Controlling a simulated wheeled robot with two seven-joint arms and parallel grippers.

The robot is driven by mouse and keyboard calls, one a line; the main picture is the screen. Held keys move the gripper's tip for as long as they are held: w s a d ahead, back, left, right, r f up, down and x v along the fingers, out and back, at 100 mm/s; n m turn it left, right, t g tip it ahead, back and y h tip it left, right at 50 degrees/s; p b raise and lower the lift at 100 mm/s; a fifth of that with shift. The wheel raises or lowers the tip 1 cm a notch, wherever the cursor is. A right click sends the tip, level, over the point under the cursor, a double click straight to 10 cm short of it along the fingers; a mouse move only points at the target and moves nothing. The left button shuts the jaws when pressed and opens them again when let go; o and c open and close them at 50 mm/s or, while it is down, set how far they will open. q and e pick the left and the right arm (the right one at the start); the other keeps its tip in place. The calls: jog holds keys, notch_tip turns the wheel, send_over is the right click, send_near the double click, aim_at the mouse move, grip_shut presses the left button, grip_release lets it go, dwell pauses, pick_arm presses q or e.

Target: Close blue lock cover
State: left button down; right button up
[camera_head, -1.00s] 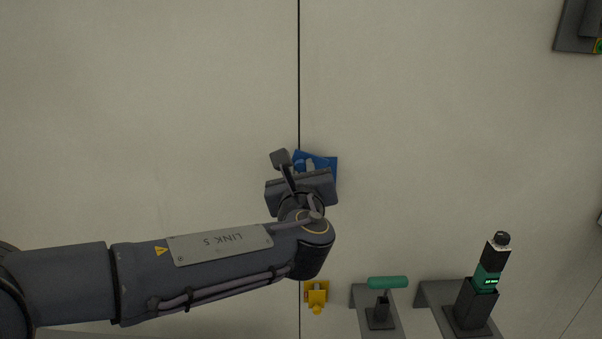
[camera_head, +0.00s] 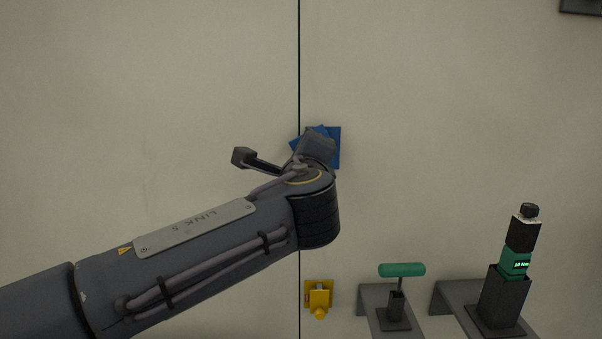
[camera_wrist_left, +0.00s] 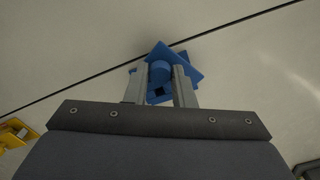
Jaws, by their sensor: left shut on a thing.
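The blue lock cover (camera_head: 333,147) is on the pale wall at the seam, partly hidden behind my left wrist in the head view. In the left wrist view the blue lock cover (camera_wrist_left: 182,66) shows a tilted plate with a round knob (camera_wrist_left: 160,71). My left gripper (camera_wrist_left: 159,75) has its two grey fingers on either side of this knob and is shut on it. In the head view the fingers are hidden behind my wrist. My right gripper is not in view.
A yellow lock (camera_head: 319,297) sits on the wall below, beside the seam. A green T-handle tool (camera_head: 401,270) and a black and green tool (camera_head: 515,260) stand in grey holders at the lower right.

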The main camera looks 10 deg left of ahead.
pick_arm(q)
jog(key=shift+w+d+f+n+b, duration=0.15)
jog(key=shift+d+f+n+b, duration=0.4)
jog(key=shift+n+b, duration=1.3)
jog(key=shift+w+d+f+n+b, duration=0.1)
jog(key=shift+d+f+n+b, duration=0.15)
jog(key=shift+d+n+b, duration=1.05)
jog(key=shift+w+d+f+n+b, duration=0.15)
jog(key=shift+f+n+b, duration=0.25)
jog(key=shift+n+b, duration=1.95)
jog(key=shift+n+p, duration=0.55)
jog(key=shift+n, duration=0.15)
jog(key=c, duration=1.2)
grip_release()
jog(key=shift+c, duration=0.2)
